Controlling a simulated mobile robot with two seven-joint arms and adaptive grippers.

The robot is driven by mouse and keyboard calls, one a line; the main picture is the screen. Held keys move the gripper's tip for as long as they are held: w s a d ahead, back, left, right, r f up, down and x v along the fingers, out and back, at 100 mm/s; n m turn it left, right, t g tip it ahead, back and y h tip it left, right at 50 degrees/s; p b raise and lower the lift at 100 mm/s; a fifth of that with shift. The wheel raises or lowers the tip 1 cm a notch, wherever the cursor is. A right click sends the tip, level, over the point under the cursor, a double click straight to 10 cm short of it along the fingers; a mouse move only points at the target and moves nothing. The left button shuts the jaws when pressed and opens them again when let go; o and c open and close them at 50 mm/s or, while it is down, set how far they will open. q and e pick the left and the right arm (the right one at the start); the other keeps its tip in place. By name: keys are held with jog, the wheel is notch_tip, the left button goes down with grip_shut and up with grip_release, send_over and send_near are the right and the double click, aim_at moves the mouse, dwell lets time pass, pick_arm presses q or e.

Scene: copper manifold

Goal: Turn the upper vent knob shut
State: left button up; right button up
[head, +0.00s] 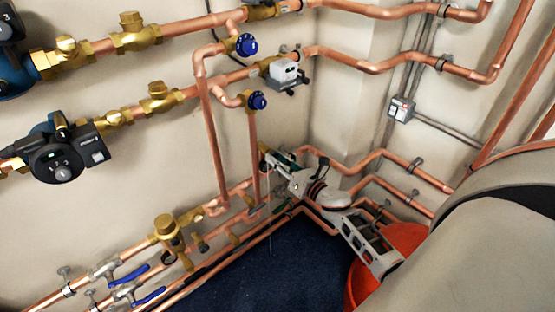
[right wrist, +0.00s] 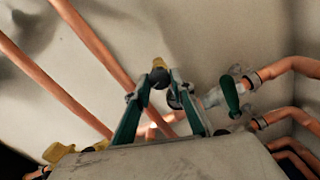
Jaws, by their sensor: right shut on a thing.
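My right gripper (head: 272,166) reaches in from the lower right to the copper pipes in the corner. In the right wrist view its two green-lined fingers (right wrist: 159,78) close in on a small dark knob (right wrist: 160,80) with a brass part above it, which I take as the upper vent knob. The fingertips are shut on it from both sides. A second dark round knob (right wrist: 174,99) sits lower, beside the right finger. In the head view the gripper hides the held knob. How far the knob is turned cannot be told. My left gripper is not in view.
A green-handled valve (right wrist: 230,96) sits close right of the fingers. Blue knobs (head: 246,44) and (head: 257,100) are on pipes above. Blue lever valves (head: 128,275) are at lower left. A red bucket (head: 405,238) stands below my right arm. Dark blue floor (head: 290,265) is open.

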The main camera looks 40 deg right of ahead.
jog(key=m+p, duration=0.1)
jog(key=m, duration=0.3)
jog(key=m+p, duration=0.1)
jog(key=m, duration=0.4)
jog(key=m+p, duration=0.1)
jog(key=m, duration=0.3)
jog(key=shift+r+m+p, duration=0.3)
jog(key=shift+m, duration=0.1)
jog(key=m+p, duration=0.1)
jog(key=m, duration=0.1)
jog(key=shift+m, duration=0.4)
jog(key=m+p, duration=0.1)
jog(key=m, duration=0.2)
jog(key=shift+m, duration=0.6)
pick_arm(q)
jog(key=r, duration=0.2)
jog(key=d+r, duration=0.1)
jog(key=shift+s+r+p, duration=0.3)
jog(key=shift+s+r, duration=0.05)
pick_arm(e)
jog(key=shift+f, duration=0.1)
jog(key=shift+c, duration=0.2)
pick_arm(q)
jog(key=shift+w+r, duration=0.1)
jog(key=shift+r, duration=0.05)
pick_arm(e)
jog(key=shift+o, duration=0.2)
jog(key=shift+m, duration=0.4)
